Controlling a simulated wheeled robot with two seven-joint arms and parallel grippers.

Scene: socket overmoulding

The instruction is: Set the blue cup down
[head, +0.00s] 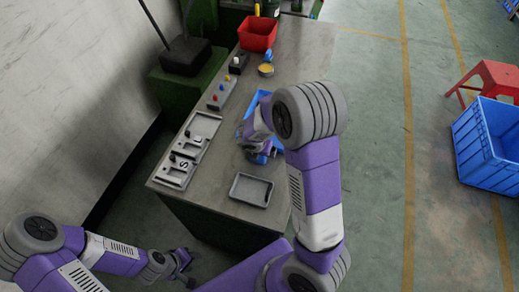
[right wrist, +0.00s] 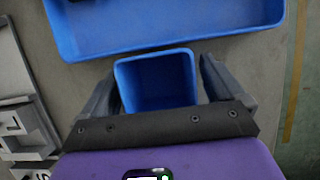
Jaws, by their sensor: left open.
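The blue cup (right wrist: 157,82) stands between the two fingers of my right gripper (right wrist: 158,85) in the right wrist view, with its square open mouth facing the camera. One finger is on each side, very close to its walls; I cannot tell whether both touch. In the head view the cup (head: 260,158) shows partly below my right gripper (head: 255,147), low over the grey table (head: 222,160). Whether its base rests on the table is hidden. My left gripper (head: 182,262) is open and empty at lower left, off the table.
A blue tray (right wrist: 165,48) lies just beyond the cup. A small grey tray (head: 251,190) lies at the table's near end. Grey fixtures (head: 187,150) and a button box (head: 221,93) line the left edge. A red bin (head: 257,34) stands at the back. The table's right edge is close.

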